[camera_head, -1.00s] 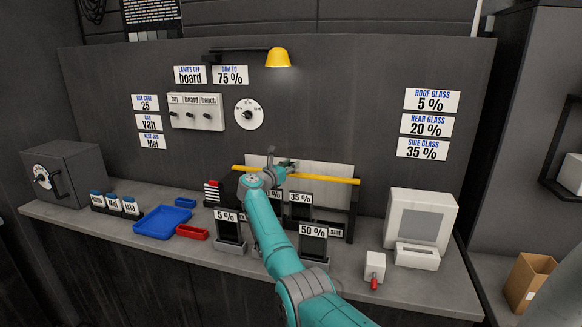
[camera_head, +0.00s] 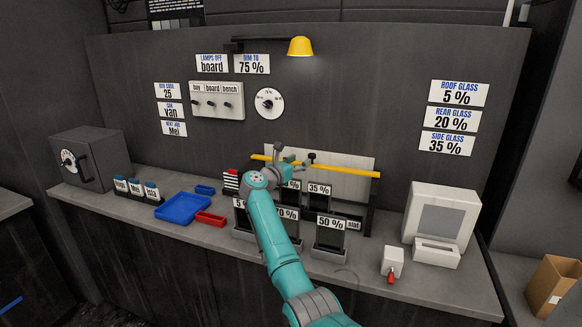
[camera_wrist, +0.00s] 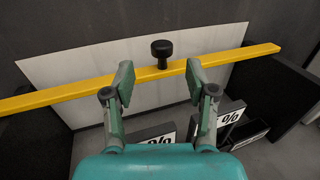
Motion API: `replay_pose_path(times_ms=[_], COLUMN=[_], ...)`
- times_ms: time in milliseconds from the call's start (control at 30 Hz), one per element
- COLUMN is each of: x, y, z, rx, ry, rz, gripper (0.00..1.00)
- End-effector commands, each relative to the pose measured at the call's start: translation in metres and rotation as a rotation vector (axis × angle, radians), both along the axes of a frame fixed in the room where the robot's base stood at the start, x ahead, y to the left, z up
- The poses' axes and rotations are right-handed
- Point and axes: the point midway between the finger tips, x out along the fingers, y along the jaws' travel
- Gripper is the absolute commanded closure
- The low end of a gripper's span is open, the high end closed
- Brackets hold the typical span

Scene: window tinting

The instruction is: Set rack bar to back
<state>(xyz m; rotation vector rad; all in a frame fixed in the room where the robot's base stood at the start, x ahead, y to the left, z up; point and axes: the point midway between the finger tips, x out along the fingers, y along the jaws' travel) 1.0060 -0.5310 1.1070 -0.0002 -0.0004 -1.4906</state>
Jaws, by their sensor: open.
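The rack bar is a long yellow bar (camera_head: 345,171) across a pale panel (camera_head: 362,162) at the back of the bench. It also crosses the wrist view (camera_wrist: 70,92), rising slightly to the right. A black knob (camera_wrist: 161,48) stands on the bar's middle; it shows just right of my gripper in the head view (camera_head: 312,156). My gripper (camera_wrist: 160,82) is open and empty. In the wrist view its fingers stand left and right of the knob's line, with the knob beyond the tips. Any contact with the bar cannot be told.
Film holders with percent cards (camera_head: 328,236) stand under and before the bar, close below my arm. A blue tray (camera_head: 181,208) and a red tray (camera_head: 210,218) lie left. A white monitor-like box (camera_head: 441,220) stands right. A yellow lamp (camera_head: 300,46) hangs above.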

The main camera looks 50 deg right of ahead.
Motion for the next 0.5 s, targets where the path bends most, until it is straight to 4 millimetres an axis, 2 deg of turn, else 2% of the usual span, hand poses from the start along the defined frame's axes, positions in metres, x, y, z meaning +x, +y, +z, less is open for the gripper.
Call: replay_pose_path(times_ms=[33,200,500], x=[-0.001,-0.003,-0.004], y=[0.011,0.034,0.048], z=[0.0,0.0,0.0], rx=[0.0,0.0,0.0], ry=[-0.002,-0.002,0.0], rz=[0.001,0.001,0.0], gripper=[0.43,0.43,0.43])
